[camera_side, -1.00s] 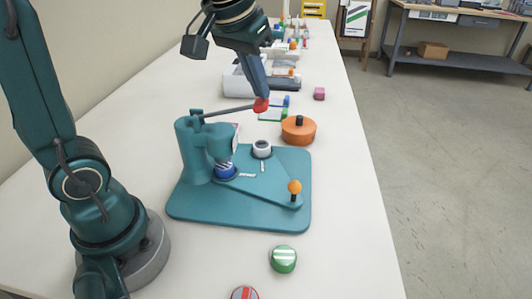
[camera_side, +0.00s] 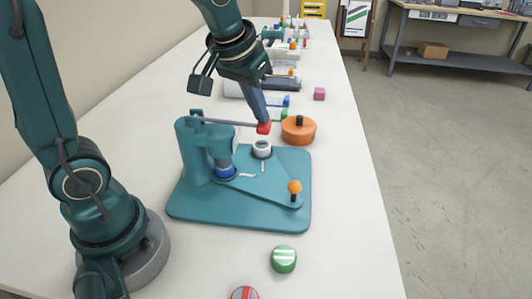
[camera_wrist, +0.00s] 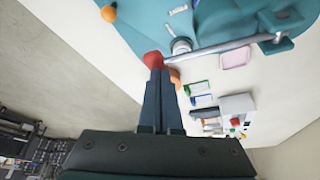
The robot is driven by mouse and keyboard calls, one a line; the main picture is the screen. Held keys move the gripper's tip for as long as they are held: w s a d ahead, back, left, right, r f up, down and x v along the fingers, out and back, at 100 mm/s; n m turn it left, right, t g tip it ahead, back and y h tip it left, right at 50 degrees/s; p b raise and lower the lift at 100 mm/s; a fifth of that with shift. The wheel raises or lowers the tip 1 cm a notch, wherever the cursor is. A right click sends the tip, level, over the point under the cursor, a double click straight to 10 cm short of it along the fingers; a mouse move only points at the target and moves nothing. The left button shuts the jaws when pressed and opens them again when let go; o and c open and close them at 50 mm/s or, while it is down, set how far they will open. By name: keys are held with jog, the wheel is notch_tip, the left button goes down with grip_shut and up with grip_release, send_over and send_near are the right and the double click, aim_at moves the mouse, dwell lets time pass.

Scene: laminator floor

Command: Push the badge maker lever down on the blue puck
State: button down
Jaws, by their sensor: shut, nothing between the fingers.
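The teal badge maker (camera_side: 240,212) stands on the white table. Its lever (camera_side: 232,122) is a grey bar with a red tip, lying about level in the side view. The red tip (camera_wrist: 153,60) shows in the wrist view right at my fingertips. My gripper (camera_side: 262,118) is shut and empty, its fingertips at the red tip from above, apparently touching it. The press head (camera_side: 219,150) is down over the blue puck (camera_side: 225,172), of which only a lower part shows.
An orange round pot (camera_side: 298,130) with a black knob stands behind the base. A green striped badge (camera_side: 284,259) and a red one (camera_side: 244,293) lie in front.

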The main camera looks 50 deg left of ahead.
jog(key=shift+f, duration=0.7)
jog(key=shift+r, duration=0.1)
notch_tip(320, 180, up, 11)
dwell(1.1)
jog(key=s+d+f+m+t+h, duration=0.1)
jog(key=s+d+f+m, duration=0.2)
jog(key=s+f, duration=0.7)
jog(key=s+d, duration=0.1)
jog(key=s, duration=0.2)
